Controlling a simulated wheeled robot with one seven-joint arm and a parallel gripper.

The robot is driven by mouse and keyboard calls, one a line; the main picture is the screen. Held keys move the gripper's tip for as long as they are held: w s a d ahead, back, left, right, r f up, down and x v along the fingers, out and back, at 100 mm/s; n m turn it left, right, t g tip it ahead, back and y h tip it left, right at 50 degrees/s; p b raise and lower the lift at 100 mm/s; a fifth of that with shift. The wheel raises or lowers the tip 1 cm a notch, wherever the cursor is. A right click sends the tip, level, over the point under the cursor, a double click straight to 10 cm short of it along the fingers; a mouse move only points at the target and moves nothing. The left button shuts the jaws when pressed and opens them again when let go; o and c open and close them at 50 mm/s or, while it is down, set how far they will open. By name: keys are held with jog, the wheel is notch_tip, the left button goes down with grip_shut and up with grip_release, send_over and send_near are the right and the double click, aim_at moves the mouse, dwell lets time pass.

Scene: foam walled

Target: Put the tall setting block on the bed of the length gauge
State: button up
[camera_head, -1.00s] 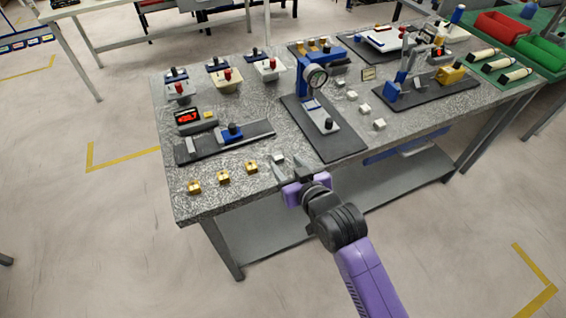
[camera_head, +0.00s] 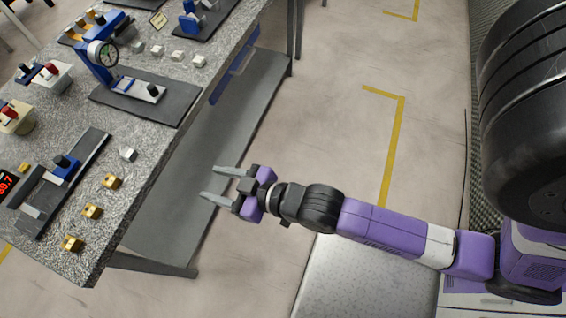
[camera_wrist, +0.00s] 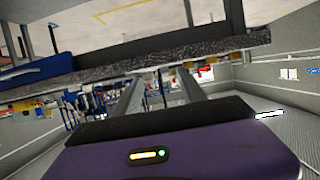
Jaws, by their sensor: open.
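The length gauge is on the granite table at the left in the head view, with a dark base (camera_head: 88,150), a blue slider with a black knob (camera_head: 66,167) and a red digital readout (camera_head: 8,184). Three brass blocks, near (camera_head: 111,181), middle (camera_head: 92,211) and front (camera_head: 71,243), stand along its right side. A small pale metal block (camera_head: 128,153) stands just beyond them. I cannot tell which block is the tall setting block. My gripper (camera_head: 212,182) is open and empty, right of the table edge; its fingers also show in the wrist view (camera_wrist: 157,84).
A dial gauge (camera_head: 103,53) stands on a dark plate behind. Several small pale blocks (camera_head: 157,51) sit beyond it. The table's edge runs between my gripper and the blocks, with a grey lower shelf (camera_head: 185,175) beneath. Open floor lies to the right.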

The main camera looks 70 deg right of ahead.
jog(key=r+v, duration=0.2)
jog(key=v, duration=1.8)
jog(key=shift+w+a+r+t, duration=0.2)
jog(key=shift+a+t, duration=0.1)
jog(key=shift+a, duration=0.05)
jog(key=shift+o, duration=0.2)
jog(key=shift+s+r, duration=0.3)
jog(key=shift+r, duration=0.1)
